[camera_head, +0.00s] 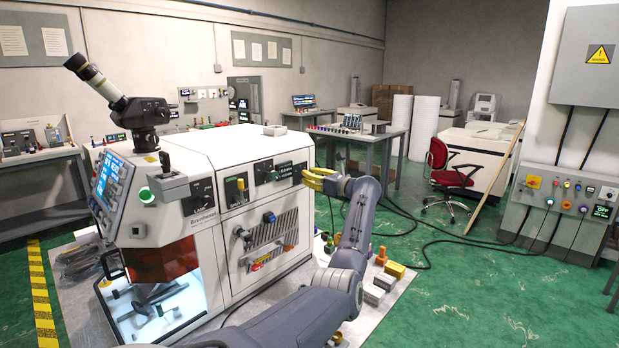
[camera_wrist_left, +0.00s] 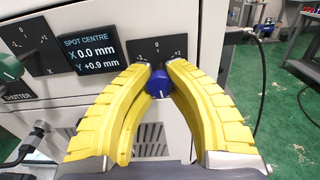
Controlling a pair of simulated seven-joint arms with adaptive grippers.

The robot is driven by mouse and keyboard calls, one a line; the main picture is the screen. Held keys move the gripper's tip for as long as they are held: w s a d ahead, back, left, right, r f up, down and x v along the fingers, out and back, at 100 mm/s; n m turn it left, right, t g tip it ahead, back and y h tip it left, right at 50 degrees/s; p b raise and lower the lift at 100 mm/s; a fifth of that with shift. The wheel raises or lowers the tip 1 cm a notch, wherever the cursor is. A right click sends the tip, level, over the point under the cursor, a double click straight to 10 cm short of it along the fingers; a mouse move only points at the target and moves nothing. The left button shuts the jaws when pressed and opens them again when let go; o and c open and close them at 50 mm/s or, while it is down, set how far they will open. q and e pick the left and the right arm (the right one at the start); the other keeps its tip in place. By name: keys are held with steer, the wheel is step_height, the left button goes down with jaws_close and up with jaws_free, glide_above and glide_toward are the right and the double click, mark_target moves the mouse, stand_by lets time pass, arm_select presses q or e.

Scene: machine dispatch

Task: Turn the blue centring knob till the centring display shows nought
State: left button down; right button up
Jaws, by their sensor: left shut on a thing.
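My left gripper (camera_head: 320,180) has yellow fingers and reaches the side of the white machine. In the left wrist view its fingers (camera_wrist_left: 158,80) are shut on the blue knob (camera_wrist_left: 157,86), one on each side. The spot centre display (camera_wrist_left: 94,40), left of the knob, reads X 0.0 mm and Y +0.9 mm. In the head view the gripper covers the knob. My right gripper is not in view.
A blue-ended fitting (camera_head: 269,217) sits lower on the machine side. Small blocks (camera_head: 381,282) stand on the floor plate. Cables cross the green floor.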

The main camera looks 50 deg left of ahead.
arm_select(q)
steer(key=shift+r, duration=0.55)
steer(key=c, duration=1.6)
jaws_free()
steer(key=o, duration=0.5)
steer(key=shift+f, duration=0.3)
steer(key=shift+c, duration=0.2)
steer(key=shift+d+f, duration=0.1)
steer(key=shift+d, duration=0.05)
steer(key=w+d, duration=0.1)
steer(key=d, duration=1)
steer(key=shift+w+d, duration=0.35)
